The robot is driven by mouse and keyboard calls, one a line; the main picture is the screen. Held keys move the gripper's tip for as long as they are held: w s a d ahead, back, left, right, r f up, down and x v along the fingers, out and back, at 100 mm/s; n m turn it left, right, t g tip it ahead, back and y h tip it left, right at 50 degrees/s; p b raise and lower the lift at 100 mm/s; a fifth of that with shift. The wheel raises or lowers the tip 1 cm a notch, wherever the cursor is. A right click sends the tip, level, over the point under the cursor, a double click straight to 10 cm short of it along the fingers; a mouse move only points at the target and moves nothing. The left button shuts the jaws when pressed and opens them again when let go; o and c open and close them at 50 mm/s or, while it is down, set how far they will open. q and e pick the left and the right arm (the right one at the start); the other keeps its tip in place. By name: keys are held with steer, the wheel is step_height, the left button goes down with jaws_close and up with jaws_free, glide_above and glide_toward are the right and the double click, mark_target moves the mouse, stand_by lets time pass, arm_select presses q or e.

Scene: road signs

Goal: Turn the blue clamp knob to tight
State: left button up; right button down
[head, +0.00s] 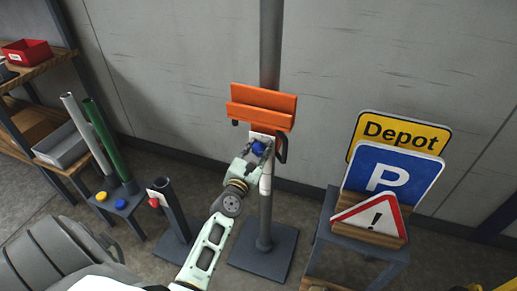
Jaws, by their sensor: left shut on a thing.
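The blue clamp knob (258,148) sits below the orange bracket (262,107) on the grey post (266,205). A white plate shows just beside and above the knob. My left gripper (256,154) reaches up from below and is shut on the blue knob, one finger on each side of it. The fingers hide part of the knob, so its turn position cannot be read. A black handle (281,149) hangs just right of the knob. My right gripper is not in view.
A short post with a red knob (154,202) stands left of my arm. Further left are a stand with tubes (106,145) and wooden shelves (38,75) with a red bin (27,52). On the right, several signs (392,170) stand on a small table (345,240).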

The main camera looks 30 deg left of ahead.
arm_select(q)
steer(key=m, duration=0.3)
steer(key=shift+a+r+m, duration=0.25)
steer(key=shift+r+m, duration=0.05)
steer(key=shift+r, duration=0.1)
steer(key=m+p, duration=0.1)
steer(key=m, duration=0.2)
steer(key=shift+r+m, duration=0.1)
steer(key=shift+m, duration=0.2)
steer(key=m+p, duration=0.1)
steer(key=m, duration=0.2)
steer(key=m+p, duration=0.1)
steer(key=m, duration=0.2)
steer(key=shift+w+d+r, duration=0.1)
steer(key=shift+d+r, duration=0.1)
steer(key=m+p, duration=0.1)
steer(key=m, duration=0.3)
steer(key=shift+d, duration=0.1)
steer(key=m+p, duration=0.1)
steer(key=m, duration=0.2)
steer(key=shift+w+d+m, duration=0.1)
steer(key=shift+m, duration=0.2)
steer(key=m+p, duration=0.1)
steer(key=m, duration=0.2)
steer(key=shift+d+f+m, duration=0.1)
steer(key=shift+f+m, duration=0.05)
steer(key=shift+m, duration=0.15)
steer(key=shift+d+f+m+p, duration=0.1)
steer(key=shift+m+p, duration=0.2)
steer(key=shift+m, duration=1.1)
